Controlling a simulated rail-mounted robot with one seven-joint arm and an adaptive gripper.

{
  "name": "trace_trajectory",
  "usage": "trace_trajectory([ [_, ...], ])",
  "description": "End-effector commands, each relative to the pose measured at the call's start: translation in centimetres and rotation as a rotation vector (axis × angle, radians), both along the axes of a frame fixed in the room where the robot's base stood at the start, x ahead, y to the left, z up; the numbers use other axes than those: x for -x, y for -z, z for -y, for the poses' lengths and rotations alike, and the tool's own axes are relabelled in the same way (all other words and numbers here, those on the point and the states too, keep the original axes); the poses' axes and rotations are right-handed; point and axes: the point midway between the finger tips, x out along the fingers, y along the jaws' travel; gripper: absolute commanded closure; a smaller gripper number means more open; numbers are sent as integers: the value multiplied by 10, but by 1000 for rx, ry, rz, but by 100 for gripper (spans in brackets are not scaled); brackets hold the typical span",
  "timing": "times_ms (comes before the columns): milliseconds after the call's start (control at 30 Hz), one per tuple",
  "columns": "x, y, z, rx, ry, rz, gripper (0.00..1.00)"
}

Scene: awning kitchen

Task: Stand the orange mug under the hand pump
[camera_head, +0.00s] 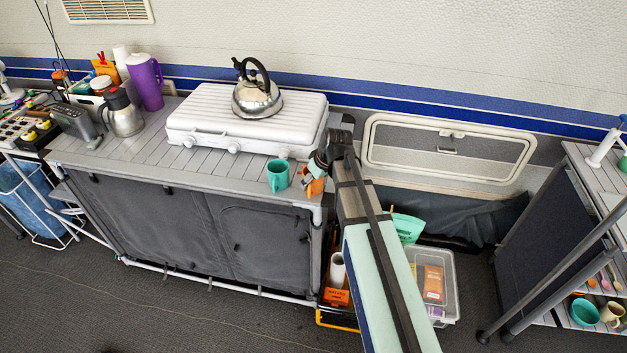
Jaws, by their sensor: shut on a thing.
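The orange mug (316,187) is at the right front corner of the slatted grey counter. My gripper (308,173) is shut on it, and my arm comes in from the lower right. The gripper and arm partly hide the mug, and I cannot tell whether it touches the counter. A white upright fitting with a slanted body, which looks like the hand pump (603,147), stands on the grey unit at the far right. It is far from my gripper, and its spout is hard to make out.
A teal mug (278,176) stands just left of my gripper. Behind it are a white stove (205,115) and a steel kettle (258,98). A clear bin (447,285) sits on the floor between the counter and the right unit (597,170). A grey pole crosses in front of that unit.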

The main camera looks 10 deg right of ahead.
Motion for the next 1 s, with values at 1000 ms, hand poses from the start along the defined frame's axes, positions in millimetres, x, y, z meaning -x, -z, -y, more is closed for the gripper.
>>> trace_trajectory([
  [1000, 22, -62, 14, 0, 1, 3, 4],
])
